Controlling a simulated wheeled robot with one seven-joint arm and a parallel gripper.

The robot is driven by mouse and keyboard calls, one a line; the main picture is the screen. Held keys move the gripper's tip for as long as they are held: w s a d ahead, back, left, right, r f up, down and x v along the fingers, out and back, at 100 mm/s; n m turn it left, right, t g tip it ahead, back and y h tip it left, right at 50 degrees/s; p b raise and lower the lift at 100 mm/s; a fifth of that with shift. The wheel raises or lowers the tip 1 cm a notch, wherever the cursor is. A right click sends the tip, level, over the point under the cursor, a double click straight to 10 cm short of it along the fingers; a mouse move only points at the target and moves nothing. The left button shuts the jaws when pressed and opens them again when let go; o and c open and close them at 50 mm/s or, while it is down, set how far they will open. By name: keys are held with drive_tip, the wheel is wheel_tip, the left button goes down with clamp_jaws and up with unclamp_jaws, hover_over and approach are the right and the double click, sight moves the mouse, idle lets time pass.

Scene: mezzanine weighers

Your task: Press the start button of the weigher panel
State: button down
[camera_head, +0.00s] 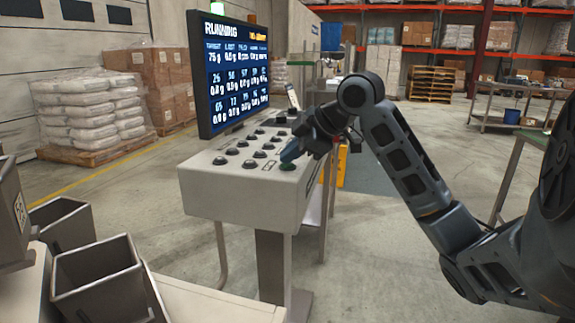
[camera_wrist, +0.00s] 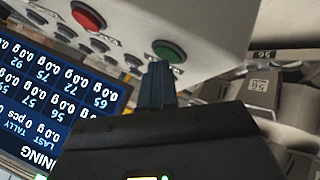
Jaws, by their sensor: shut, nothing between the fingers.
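The weigher panel is a light grey console (camera_head: 225,187) on a post, with rows of dark buttons and a blue screen (camera_head: 232,75) that reads "RUNNING".
A red button (camera_wrist: 88,16) sits along the same console face in the wrist view. Grey metal buckets (camera_head: 98,280) stand at the lower left. A side table (camera_head: 325,195) stands behind the console. Open floor lies beyond.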

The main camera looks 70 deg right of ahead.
sight(290, 166)
idle(0.3)
drive_tip(key=shift+r+p, duration=0.6)
drive_tip(key=shift+r, duration=0.25)
drive_tip(key=shift+r+p, duration=1.8)
drive_tip(key=shift+r, duration=0.7)
